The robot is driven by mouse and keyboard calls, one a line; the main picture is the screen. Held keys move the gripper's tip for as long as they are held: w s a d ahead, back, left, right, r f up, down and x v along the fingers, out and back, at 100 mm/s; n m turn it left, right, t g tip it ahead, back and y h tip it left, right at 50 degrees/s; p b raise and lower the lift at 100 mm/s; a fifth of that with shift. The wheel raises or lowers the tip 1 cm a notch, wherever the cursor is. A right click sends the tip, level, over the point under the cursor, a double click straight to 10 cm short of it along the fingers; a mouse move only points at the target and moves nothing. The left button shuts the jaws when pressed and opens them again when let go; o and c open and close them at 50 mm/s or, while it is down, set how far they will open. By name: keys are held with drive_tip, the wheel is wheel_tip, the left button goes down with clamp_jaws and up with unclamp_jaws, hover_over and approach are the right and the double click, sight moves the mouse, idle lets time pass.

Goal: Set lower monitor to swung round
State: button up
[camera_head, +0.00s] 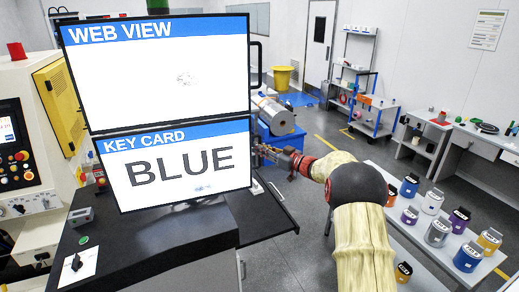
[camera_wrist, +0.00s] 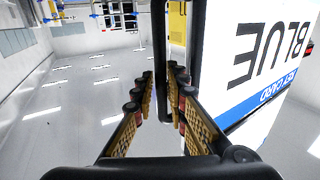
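The lower monitor (camera_head: 180,190) shows "KEY CARD" and "BLUE" and faces the head camera. In the wrist view its screen (camera_wrist: 265,60) appears upside down on the right. My gripper (camera_head: 262,153) is at the monitor's right edge in the head view, with its fingertips partly hidden there. In the wrist view my gripper (camera_wrist: 162,82) has its two padded fingers either side of a black upright bar (camera_wrist: 160,50), apparently the lower monitor's side handle. Gaps seem to show between the bar and both fingers, so the gripper looks open around it.
The upper monitor (camera_head: 155,85) shows "WEB VIEW" directly above, with its own side handle (camera_head: 259,62). A black console top (camera_head: 150,245) lies below. A table (camera_head: 440,240) with several jars (camera_head: 437,233) stands right of my arm. Grey floor is open behind.

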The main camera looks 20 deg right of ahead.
drive_tip(key=shift+o, duration=1.2)
drive_tip(key=shift+d, duration=0.1)
drive_tip(key=shift+o, duration=0.2)
drive_tip(key=shift+s, duration=0.1)
drive_tip(key=v, duration=1.1)
drive_tip(key=shift+s, duration=0.35)
drive_tip(key=shift+d, duration=0.1)
